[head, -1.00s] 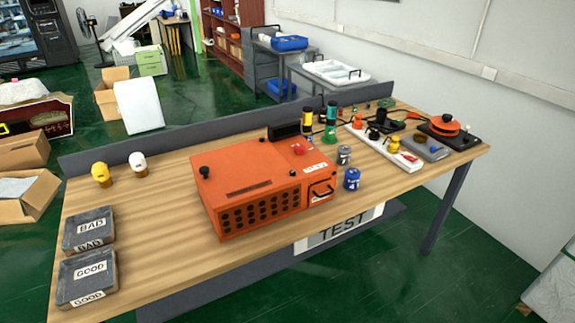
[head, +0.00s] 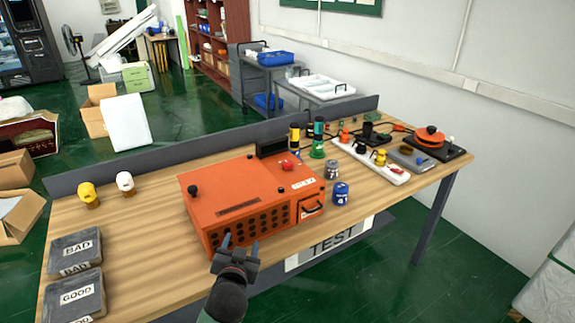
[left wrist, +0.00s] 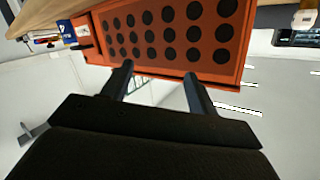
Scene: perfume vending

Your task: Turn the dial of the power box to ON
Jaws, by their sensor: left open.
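The orange power box (head: 240,190) stands on the wooden table. It has a black knob (head: 193,190) at its top left, a red part (head: 288,165) on top and a small handled front panel (head: 311,207) at its right. I cannot tell which part is the dial, nor read a setting. My left gripper (head: 239,243) is open and empty, in front of the box's perforated face. In the left wrist view the gripper (left wrist: 158,78) points at the perforated orange face (left wrist: 170,35). My right gripper is not in view.
Grey BAD (head: 76,250) and GOOD (head: 77,295) trays lie at the table's left. Yellow (head: 88,195) and white (head: 125,184) bottles stand behind them. A blue can (head: 341,193) and a grey can (head: 331,170) stand right of the box. A white strip (head: 372,161) holds several coloured parts.

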